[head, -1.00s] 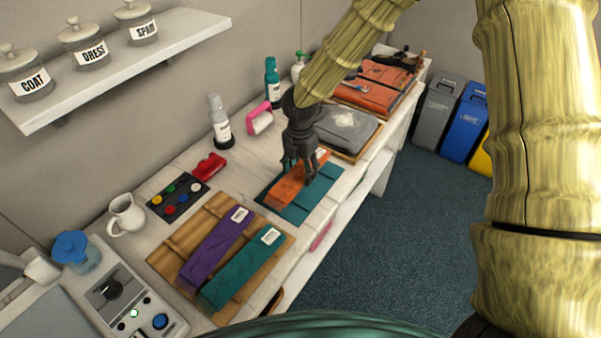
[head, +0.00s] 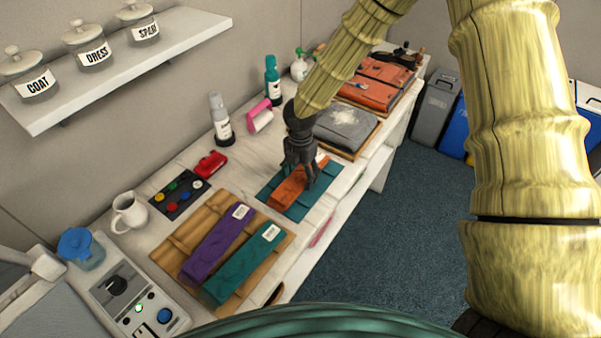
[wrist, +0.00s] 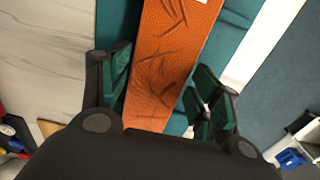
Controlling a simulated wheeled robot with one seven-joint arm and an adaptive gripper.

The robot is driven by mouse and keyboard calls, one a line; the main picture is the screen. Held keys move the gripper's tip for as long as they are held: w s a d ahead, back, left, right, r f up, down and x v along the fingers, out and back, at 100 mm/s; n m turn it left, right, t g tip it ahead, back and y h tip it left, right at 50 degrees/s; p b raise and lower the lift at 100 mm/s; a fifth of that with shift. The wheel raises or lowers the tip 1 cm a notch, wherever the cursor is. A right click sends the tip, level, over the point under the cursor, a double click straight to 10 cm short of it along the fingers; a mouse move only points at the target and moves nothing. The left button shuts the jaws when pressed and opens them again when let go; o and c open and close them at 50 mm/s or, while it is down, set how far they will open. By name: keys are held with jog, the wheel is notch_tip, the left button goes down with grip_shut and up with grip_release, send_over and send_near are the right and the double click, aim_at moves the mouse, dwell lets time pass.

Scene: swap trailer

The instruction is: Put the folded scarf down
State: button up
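The folded orange scarf (head: 288,188) lies lengthwise over a teal mat (head: 322,183) on the long bench. It also shows in the wrist view (wrist: 172,60), running between my fingers, with a white tag edge at the top. My gripper (head: 298,178) points down over the scarf. In the wrist view my gripper (wrist: 160,95) has its fingers spread on either side of the scarf, with teal showing between pads and cloth. It looks open. The scarf's underside is hidden.
A slatted wooden tray (head: 177,254) holds a purple scarf (head: 217,245) and a teal scarf (head: 243,263). A grey folded cloth (head: 346,127) lies beyond the mat.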

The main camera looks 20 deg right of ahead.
aim_at(300, 176)
jog(key=shift+o, duration=0.3)
jog(key=shift+r, duration=0.2)
notch_tip(300, 176, up, 12)
jog(key=b, duration=0.2)
dwell(0.4)
dwell(2.1)
